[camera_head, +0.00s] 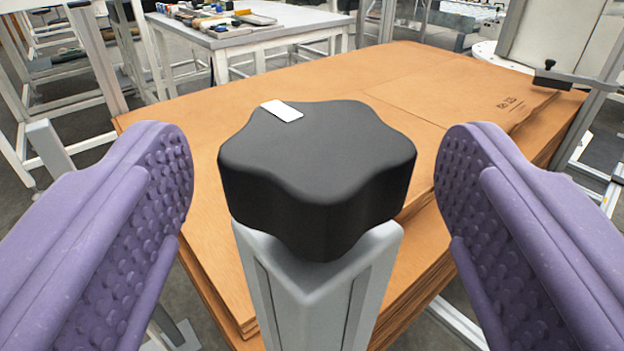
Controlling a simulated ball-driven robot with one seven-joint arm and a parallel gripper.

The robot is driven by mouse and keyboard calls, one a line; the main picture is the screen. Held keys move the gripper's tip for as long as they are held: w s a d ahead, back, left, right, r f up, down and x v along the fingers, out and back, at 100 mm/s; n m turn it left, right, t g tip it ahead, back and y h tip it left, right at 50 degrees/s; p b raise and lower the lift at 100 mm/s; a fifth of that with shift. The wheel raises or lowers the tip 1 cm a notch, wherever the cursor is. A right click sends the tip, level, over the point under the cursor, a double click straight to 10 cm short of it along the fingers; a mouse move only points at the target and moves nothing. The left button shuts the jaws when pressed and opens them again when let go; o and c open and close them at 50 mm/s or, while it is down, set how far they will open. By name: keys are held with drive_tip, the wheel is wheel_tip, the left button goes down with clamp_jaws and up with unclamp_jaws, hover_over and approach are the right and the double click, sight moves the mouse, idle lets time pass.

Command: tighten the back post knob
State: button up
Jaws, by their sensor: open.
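A large black lobed knob (315,170) sits on top of a light grey post (310,290) in the middle of the head camera view. A small white mark (282,110) lies on the knob's top, near its far left lobe. My gripper (316,185) is open, with one purple studded finger on each side of the knob. Both fingers appear apart from it, with a gap on the left and on the right. The knob's far side and underside are hidden.
A stack of brown cardboard sheets (425,85) lies behind and around the post. A grey-framed stand with a small black knob (549,66) is at the right. A table (260,32) with tools stands at the back left.

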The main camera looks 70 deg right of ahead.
sight(317, 226)
drive_tip(key=p+v, duration=0.1)
drive_tip(key=v, duration=0.5)
drive_tip(key=shift+d+r, duration=0.1)
